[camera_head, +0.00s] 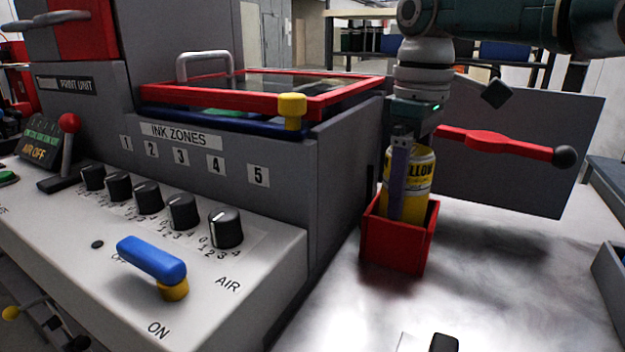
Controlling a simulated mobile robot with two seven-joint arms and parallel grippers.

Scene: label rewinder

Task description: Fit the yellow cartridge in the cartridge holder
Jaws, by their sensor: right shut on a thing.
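The yellow cartridge (418,178), a can with dark lettering, stands about upright with its lower part inside a red open-topped box (392,248), which looks like the cartridge holder. The box's front walls hide the cartridge's lower end, so I cannot tell whether it touches the bottom. My right gripper (404,180) comes down from above and is shut on the cartridge; a purple-grey finger lies against its left front side. The other finger is hidden behind the cartridge. My left gripper is not in view.
Left of the box is the grey print unit (330,170) with several black knobs and a blue lever (152,258). Behind the gripper a red lever (500,145) with a black ball end sticks out before a grey panel (540,185). The metal table (480,290) is clear right of the box.

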